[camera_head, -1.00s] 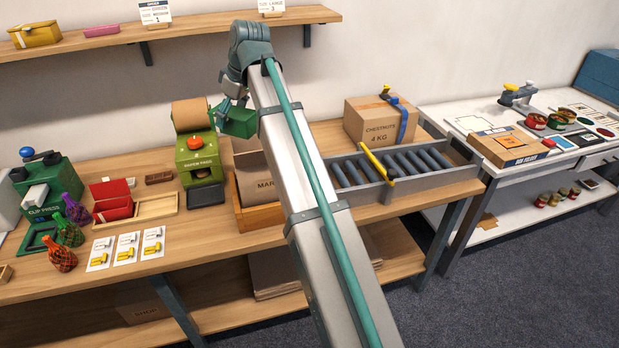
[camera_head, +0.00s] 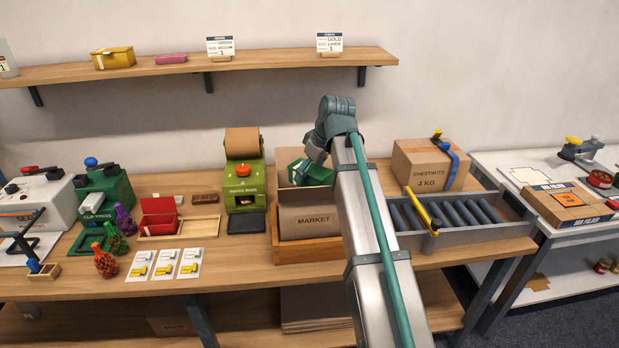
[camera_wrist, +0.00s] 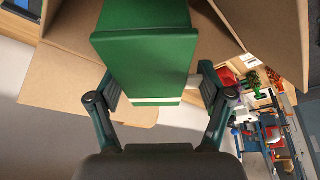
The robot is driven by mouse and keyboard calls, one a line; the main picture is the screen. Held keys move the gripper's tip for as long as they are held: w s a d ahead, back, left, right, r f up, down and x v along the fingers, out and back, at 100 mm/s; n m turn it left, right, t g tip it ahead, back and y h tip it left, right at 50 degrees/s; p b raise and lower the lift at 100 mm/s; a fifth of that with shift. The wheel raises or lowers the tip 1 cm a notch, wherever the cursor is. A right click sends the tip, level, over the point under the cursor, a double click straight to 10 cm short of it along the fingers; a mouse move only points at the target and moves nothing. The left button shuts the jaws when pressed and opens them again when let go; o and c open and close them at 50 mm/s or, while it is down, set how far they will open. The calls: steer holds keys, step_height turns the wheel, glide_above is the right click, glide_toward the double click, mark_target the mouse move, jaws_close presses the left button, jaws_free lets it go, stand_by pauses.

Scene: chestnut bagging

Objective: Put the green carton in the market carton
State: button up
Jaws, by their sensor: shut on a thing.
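The green carton (camera_head: 309,172) is a green box with a pale stripe at one end. It also fills the top middle of the wrist view (camera_wrist: 145,60). My gripper (camera_wrist: 155,100) is shut on it, one finger on each side. In the head view my gripper is mostly hidden behind my wrist. The market carton (camera_head: 308,221) is an open brown box marked MARKET, standing in a wooden tray (camera_head: 290,252). The green carton is at the market carton's opening, tilted. Brown cardboard flaps (camera_wrist: 70,85) surround it in the wrist view. I cannot tell whether it touches them.
A green machine (camera_head: 243,185) with a paper roll stands just left of the market carton. A roller conveyor (camera_head: 450,215) and a box marked CHESTNUTS (camera_head: 425,165) are to the right. A shelf (camera_head: 280,70) runs above. Red and yellow goods lie further left.

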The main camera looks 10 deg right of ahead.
mark_target(309, 181)
steer(key=shift+f, duration=1.25)
steer(key=shift+f, duration=0.6)
steer(key=o, duration=1.3)
steer(key=shift+r, duration=0.5)
steer(key=b+v, duration=0.1)
steer(key=v, duration=1.1)
steer(key=shift+r, duration=0.1)
